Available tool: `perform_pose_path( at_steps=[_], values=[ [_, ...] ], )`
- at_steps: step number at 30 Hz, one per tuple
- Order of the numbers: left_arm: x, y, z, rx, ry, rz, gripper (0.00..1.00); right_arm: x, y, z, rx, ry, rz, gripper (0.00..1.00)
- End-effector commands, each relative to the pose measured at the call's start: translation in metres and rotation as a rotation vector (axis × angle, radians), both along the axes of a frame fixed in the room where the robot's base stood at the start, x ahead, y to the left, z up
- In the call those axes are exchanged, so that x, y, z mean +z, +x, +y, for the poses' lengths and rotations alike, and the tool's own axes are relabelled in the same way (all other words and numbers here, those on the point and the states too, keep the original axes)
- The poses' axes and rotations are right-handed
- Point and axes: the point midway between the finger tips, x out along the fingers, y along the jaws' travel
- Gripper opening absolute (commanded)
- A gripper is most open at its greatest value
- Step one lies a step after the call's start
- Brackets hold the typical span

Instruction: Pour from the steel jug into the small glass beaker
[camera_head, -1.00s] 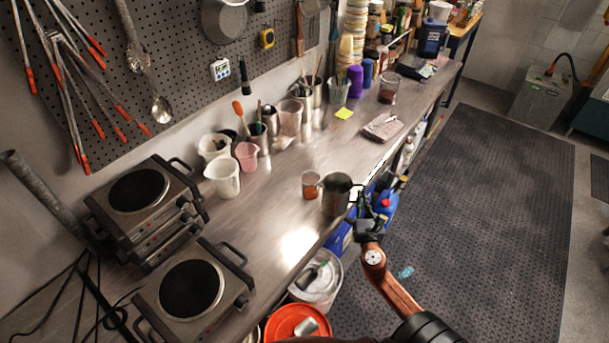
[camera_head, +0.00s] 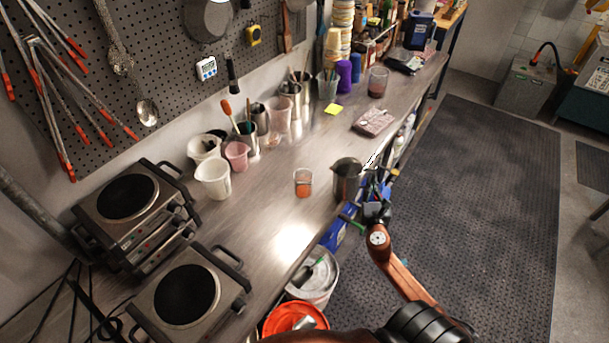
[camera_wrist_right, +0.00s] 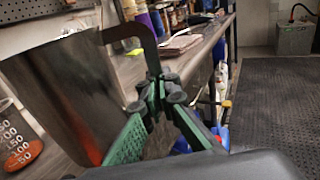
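The steel jug (camera_head: 346,181) is near the front edge of the bench, roughly upright in the head view. My right gripper (camera_head: 376,203) is at the jug's handle side. In the right wrist view the green-padded fingers of my right gripper (camera_wrist_right: 163,92) close around the lower part of the dark handle, beside the jug's wall (camera_wrist_right: 70,90). The fingertips partly hide the handle. The small glass beaker (camera_head: 303,183) stands on the bench left of the jug, apart from it, with orange liquid low inside. Its marked side shows at the wrist view's left edge (camera_wrist_right: 16,140). My left gripper is not in view.
Two hot plates (camera_head: 187,292) (camera_head: 128,198) stand at the left. White plastic jugs (camera_head: 213,180) and a pink one (camera_head: 237,155) line the back. A grey-pink pad (camera_head: 373,122) lies beyond the steel jug. Buckets (camera_head: 313,280) stand below the bench edge. Bench around the beaker is clear.

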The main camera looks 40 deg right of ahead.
Motion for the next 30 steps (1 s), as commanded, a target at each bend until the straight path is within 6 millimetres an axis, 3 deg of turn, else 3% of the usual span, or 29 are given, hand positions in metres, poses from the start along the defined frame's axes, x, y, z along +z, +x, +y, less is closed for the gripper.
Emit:
perform_pose_path(
  at_steps=[6, 30],
  values=[
    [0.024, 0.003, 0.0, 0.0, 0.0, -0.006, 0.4, 0.022, 0.002, 0.002, -0.003, -0.07, 0.058, 0.0],
    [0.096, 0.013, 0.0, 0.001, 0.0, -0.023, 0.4, 0.066, 0.024, 0.025, -0.003, -0.356, 0.336, 0.0]
  ],
)
